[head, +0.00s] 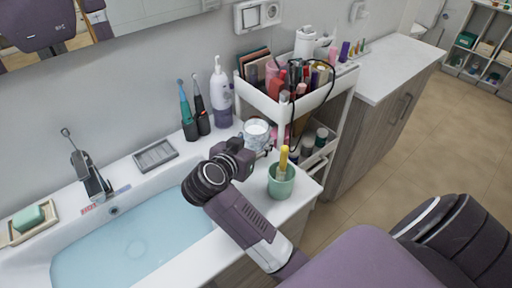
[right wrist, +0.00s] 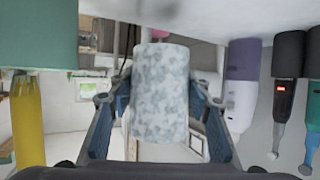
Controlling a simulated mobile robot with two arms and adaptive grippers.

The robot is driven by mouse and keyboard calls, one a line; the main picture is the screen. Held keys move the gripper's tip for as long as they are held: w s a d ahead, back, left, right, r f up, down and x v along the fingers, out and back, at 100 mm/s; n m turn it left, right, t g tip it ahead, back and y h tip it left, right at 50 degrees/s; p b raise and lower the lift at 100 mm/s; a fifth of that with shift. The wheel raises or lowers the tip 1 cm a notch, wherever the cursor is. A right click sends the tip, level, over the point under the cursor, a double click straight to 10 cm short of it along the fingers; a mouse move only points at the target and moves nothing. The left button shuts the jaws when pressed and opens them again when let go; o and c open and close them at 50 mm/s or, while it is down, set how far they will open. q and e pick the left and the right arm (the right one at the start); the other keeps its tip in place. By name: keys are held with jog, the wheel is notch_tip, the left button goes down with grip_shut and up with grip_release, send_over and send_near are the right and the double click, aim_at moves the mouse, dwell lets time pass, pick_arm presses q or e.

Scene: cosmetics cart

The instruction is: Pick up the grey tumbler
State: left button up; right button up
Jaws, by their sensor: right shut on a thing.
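The grey tumbler (head: 257,130) is a mottled grey-white cup at the back right of the washbasin counter, beside the cart. It also shows in the right wrist view (right wrist: 161,95), which is upside down. My right gripper (head: 260,149) is at the near side of the tumbler, low on the counter. In the right wrist view its two fingers (right wrist: 160,110) lie along both sides of the tumbler, shut on it. The tumbler looks upright; I cannot tell whether its base touches the counter. My left gripper is not in view.
A green cup (head: 281,183) with a yellow item stands just right of my right arm. A purple-white bottle (head: 221,100) and electric toothbrushes (head: 188,121) stand to the left. The full cosmetics cart (head: 318,100) is close behind on the right. The basin (head: 135,240) holds water.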

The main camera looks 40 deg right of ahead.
notch_tip(320, 180, up, 14)
jog(key=shift+r, duration=0.25)
dwell(0.8)
